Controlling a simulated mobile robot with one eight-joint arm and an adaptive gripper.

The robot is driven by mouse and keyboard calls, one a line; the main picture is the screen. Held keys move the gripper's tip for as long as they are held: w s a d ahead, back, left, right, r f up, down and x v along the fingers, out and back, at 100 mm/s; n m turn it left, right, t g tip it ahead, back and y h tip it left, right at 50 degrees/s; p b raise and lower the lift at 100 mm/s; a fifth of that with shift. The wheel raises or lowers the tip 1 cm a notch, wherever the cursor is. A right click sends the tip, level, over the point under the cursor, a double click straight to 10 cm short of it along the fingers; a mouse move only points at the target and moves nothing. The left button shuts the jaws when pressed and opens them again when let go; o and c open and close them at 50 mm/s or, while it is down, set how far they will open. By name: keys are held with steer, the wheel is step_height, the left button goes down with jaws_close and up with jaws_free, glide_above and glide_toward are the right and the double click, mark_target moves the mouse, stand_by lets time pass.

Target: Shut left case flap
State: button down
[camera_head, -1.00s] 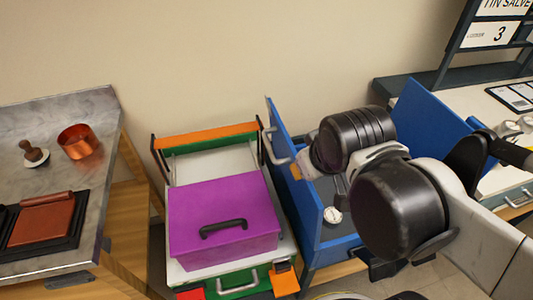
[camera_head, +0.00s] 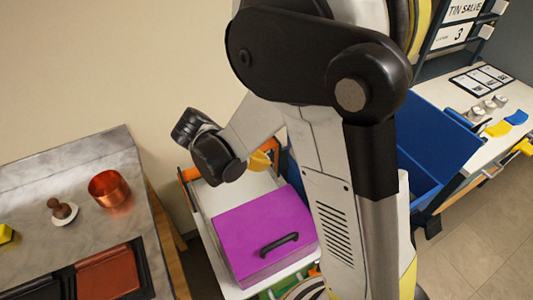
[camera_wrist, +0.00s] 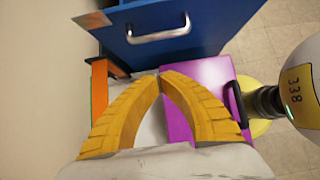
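The blue case (camera_head: 435,145) stands right of the purple box and is largely hidden behind my arm in the head view. What looks like its left flap (camera_wrist: 215,25), a blue panel with a silver handle (camera_wrist: 160,35), fills the top of the wrist view. Only a blue sliver of that side shows in the head view. My gripper has yellow fingers whose tips meet (camera_wrist: 161,77), with nothing visible between them. It hangs left of the case, over the white stand behind the purple box, and appears apart from the panel. In the head view my gripper (camera_head: 262,160) is partly covered by my arm.
The purple box (camera_head: 262,222) with a black handle sits on the white stand (camera_head: 210,200), close below my gripper. A grey counter (camera_head: 60,175) with a copper pot (camera_head: 110,188) lies left. A worktable with cards (camera_head: 483,78) stands at the right. The wall is behind.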

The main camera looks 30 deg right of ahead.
steer(key=d+r+b+x, duration=0.2)
steer(key=b+x, duration=0.2)
steer(key=x, duration=0.8)
steer(key=shift+d+f, duration=0.15)
steer(key=shift+d, duration=0.05)
steer(key=shift+w, duration=0.15)
